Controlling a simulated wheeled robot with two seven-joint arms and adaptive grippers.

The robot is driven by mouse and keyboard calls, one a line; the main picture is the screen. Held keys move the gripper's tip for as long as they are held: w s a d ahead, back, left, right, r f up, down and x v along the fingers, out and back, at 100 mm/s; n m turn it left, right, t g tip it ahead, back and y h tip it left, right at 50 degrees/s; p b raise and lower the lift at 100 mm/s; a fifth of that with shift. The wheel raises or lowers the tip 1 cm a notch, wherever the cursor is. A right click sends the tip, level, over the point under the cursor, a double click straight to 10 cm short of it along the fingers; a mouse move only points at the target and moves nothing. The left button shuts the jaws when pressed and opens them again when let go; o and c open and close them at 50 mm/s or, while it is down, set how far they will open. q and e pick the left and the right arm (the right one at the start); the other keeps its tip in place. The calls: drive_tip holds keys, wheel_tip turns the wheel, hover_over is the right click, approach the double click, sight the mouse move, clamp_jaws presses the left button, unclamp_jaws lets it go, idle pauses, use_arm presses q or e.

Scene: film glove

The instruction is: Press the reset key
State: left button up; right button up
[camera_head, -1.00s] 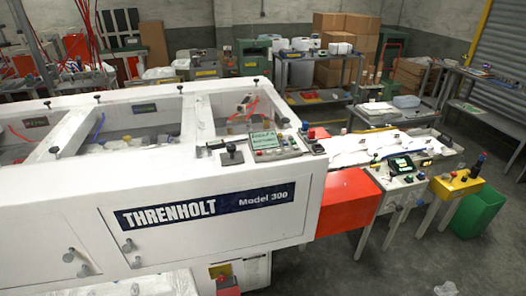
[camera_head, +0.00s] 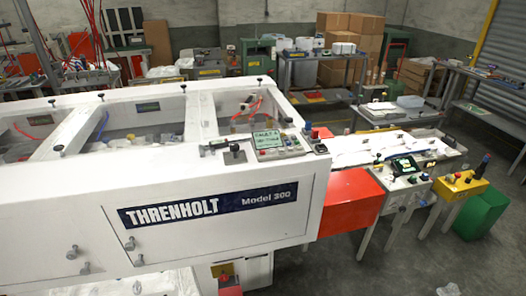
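A small control panel (camera_head: 277,144) sits on top of the white Threnholt Model 300 machine (camera_head: 222,246), near its right end. Its pale green screen (camera_head: 266,139) shows dark text that seems to read "FAULT". Small keys, one of them red, lie around the screen. They are too small for me to tell which is the reset key. Neither of my grippers is in view.
A black-knobbed lever (camera_head: 234,152) stands left of the panel. An orange-red box (camera_head: 350,201) adjoins the machine's right end. Beyond it are a white control box (camera_head: 403,181), a yellow control box (camera_head: 459,186) and a green bin (camera_head: 481,214). Floor is open at lower right.

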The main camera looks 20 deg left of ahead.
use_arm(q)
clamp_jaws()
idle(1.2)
